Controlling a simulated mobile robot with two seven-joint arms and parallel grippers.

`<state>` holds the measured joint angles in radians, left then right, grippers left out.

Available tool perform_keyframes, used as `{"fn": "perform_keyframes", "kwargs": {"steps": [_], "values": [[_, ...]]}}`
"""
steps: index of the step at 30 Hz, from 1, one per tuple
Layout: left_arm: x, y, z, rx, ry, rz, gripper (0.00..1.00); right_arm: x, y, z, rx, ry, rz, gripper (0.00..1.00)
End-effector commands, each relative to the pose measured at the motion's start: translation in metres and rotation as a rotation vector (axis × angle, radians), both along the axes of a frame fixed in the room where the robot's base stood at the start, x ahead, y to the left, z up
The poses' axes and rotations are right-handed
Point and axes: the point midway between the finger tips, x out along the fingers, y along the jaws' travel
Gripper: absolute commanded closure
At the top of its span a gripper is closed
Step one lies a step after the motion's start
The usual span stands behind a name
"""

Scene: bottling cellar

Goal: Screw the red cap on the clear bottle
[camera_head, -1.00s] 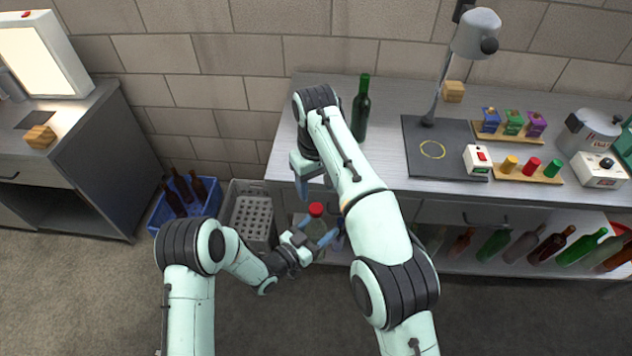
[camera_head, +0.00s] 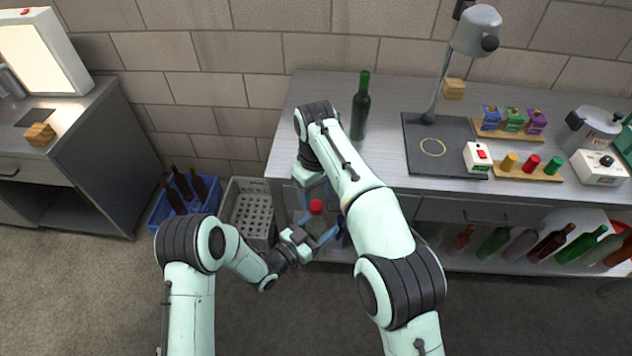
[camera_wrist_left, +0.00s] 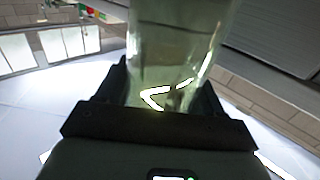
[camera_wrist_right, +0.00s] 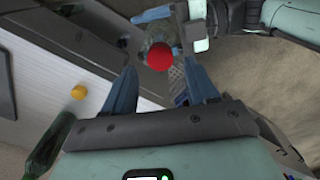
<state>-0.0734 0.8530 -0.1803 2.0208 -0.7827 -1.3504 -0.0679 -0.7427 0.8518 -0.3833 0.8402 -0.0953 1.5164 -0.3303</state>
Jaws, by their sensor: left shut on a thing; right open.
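The clear bottle (camera_wrist_left: 168,45) is shut between the fingers of my left gripper (camera_head: 316,232), below the front edge of the bench, and stands about upright. The red cap (camera_head: 316,206) sits on top of the bottle; I cannot tell how tightly it is seated. My right gripper (camera_head: 319,198) is open just above the bottle, pointing down. In the right wrist view the red cap (camera_wrist_right: 160,57) appears between the two open blue fingers, a little beyond their tips. The bottle's body is mostly hidden behind the cap and grippers.
A green bottle (camera_head: 360,107) stands on the bench (camera_head: 300,110) behind my right arm. A grey crate (camera_head: 235,190) and a blue crate with dark bottles (camera_head: 205,208) stand on the floor to the left. Several bottles lie on the lower shelf at the right.

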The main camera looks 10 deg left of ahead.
Motion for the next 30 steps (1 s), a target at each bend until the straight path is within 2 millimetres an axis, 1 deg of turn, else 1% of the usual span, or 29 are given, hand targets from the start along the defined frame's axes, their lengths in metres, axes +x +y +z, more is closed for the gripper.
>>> {"fn": "perform_keyframes", "kwargs": {"steps": [1, 3, 6, 9, 19, 20, 21, 23, 24, 25, 30], "values": [[0.001, 0.000, 0.002, -0.003, -0.005, 0.000, 1.00, -0.001, 0.000, -0.008, -0.001, 0.003, 0.000, 0.43], [0.001, 0.000, 0.002, -0.003, -0.005, 0.000, 1.00, -0.001, -0.001, -0.018, -0.001, 0.003, -0.001, 0.43], [0.001, 0.000, 0.002, -0.003, -0.005, 0.000, 1.00, -0.001, 0.000, -0.029, -0.001, 0.002, -0.001, 0.43], [0.001, 0.000, 0.002, -0.003, -0.005, 0.000, 1.00, -0.001, 0.000, -0.036, 0.000, 0.001, -0.001, 0.43], [0.001, 0.000, 0.002, -0.003, -0.005, 0.000, 1.00, 0.000, 0.000, -0.039, 0.001, -0.001, -0.001, 0.43], [0.001, 0.000, 0.002, -0.003, -0.005, 0.000, 1.00, 0.000, 0.000, -0.038, 0.001, -0.001, -0.001, 0.49], [0.001, 0.000, 0.002, -0.003, -0.005, 0.000, 1.00, 0.000, 0.000, -0.038, 0.001, -0.001, -0.001, 0.62], [0.001, 0.000, 0.002, -0.003, -0.005, 0.000, 1.00, 0.000, 0.000, -0.038, 0.001, -0.001, -0.001, 0.82], [0.001, 0.000, 0.002, -0.003, -0.005, 0.000, 1.00, 0.000, 0.000, -0.038, 0.001, -0.001, -0.001, 0.95], [0.001, 0.000, 0.002, -0.003, -0.005, 0.000, 1.00, 0.000, 0.000, -0.038, 0.001, -0.001, -0.001, 1.00], [0.001, 0.000, 0.002, -0.003, -0.005, 0.000, 1.00, 0.000, 0.000, -0.038, 0.001, -0.001, -0.006, 1.00]]}}
